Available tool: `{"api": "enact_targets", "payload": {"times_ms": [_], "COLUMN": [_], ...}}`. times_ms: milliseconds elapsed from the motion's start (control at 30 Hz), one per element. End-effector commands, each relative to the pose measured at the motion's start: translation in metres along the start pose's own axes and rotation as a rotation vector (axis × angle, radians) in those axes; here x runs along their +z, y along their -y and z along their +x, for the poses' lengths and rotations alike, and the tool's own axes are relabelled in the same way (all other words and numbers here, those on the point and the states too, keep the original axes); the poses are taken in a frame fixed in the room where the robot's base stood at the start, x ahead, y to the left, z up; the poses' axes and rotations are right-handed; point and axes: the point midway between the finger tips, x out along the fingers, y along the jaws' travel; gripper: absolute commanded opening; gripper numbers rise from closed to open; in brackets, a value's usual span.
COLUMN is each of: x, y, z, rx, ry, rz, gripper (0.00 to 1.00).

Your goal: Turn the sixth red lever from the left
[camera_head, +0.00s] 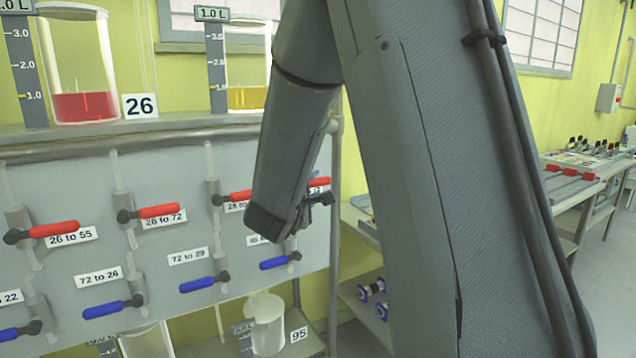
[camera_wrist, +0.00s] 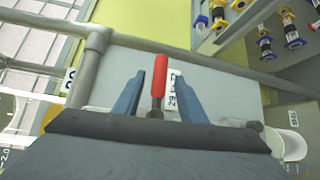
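A row of red levers runs along the grey panel in the head view. The rightmost visible one (camera_head: 320,182) is partly hidden behind my arm. In the wrist view a red lever (camera_wrist: 160,75) stands between the two blue-grey fingers of my gripper (camera_wrist: 158,85), with a gap on each side. My gripper is open around it. In the head view the other red levers visible are the "26 to 55" lever (camera_head: 55,229), the "26 to 72" lever (camera_head: 160,210) and the "28 to" lever (camera_head: 235,197), whose label is partly covered.
Blue levers (camera_head: 204,284) sit in a lower row. Glass vessels with red liquid (camera_head: 85,106) and yellow liquid (camera_head: 248,98) stand on the shelf above. A grey frame post (camera_head: 334,240) edges the panel. A side bench (camera_head: 572,194) stands at right.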

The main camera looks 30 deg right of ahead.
Motion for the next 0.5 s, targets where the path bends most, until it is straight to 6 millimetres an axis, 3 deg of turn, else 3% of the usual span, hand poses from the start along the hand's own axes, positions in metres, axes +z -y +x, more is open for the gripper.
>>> {"api": "enact_targets", "payload": {"times_ms": [200,500], "x": [0.001,0.002], "y": [0.001,0.0], "z": [0.032,0.047], "rx": [-0.001,-0.001], "ry": [0.001,0.001], "rz": [0.0,0.001], "gripper": [0.38,0.38]}}
